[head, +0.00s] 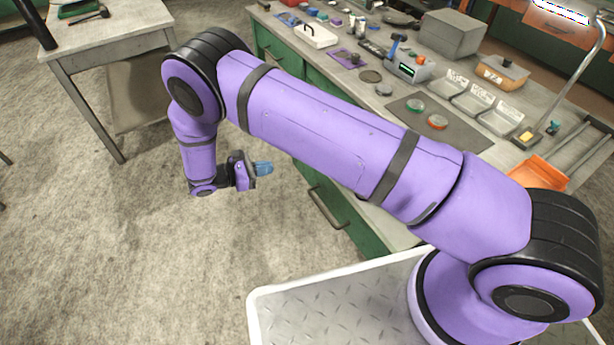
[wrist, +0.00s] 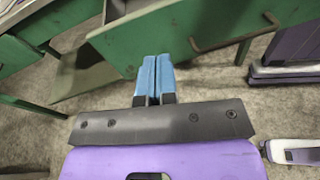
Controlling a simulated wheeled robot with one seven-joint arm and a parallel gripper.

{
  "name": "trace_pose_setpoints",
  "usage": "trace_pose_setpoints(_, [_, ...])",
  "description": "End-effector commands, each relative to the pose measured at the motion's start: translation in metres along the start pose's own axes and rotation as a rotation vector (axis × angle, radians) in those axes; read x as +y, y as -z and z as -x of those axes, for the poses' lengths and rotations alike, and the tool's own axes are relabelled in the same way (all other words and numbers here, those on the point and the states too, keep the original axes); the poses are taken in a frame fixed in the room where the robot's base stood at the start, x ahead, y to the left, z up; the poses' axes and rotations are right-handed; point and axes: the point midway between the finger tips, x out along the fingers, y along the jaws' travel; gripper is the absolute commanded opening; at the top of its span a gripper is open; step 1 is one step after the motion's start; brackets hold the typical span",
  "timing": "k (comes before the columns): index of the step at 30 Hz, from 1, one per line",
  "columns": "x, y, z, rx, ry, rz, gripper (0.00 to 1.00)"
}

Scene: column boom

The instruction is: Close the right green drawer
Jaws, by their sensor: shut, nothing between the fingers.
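The right green drawer (head: 347,222) shows its front and dark bar handle (head: 328,208) below my arm in the head view. My arm hides its top and part of its sides, so how far it stands out is hard to tell. My gripper (head: 263,169) is left of this front, its blue fingers shut, empty and pointing towards the bench. In the wrist view the shut fingers (wrist: 154,78) overlap the lower part of a green front (wrist: 165,35), left of its handle (wrist: 235,33). I cannot tell whether they touch it.
The grey bench top (head: 385,110) carries tools, clear trays (head: 475,100), a grey box (head: 453,33) and an orange bin (head: 540,172) near its right end. A separate grey table (head: 110,35) stands at the upper left. The floor (head: 130,240) left of the bench is clear.

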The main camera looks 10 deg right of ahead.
Motion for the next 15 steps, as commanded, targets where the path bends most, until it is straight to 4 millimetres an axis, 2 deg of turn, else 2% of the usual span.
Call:
trace_pose_setpoints(1, [-0.008,0.020,0.001,-0.030,-0.031,0.025,0.00])
trace_pose_setpoints(6, [-0.027,0.065,0.004,-0.109,-0.115,0.081,0.00])
trace_pose_setpoints(10, [-0.036,0.084,0.004,-0.144,-0.154,0.104,0.00])
trace_pose_setpoints(15, [-0.039,0.091,0.001,-0.159,-0.169,0.113,0.00])
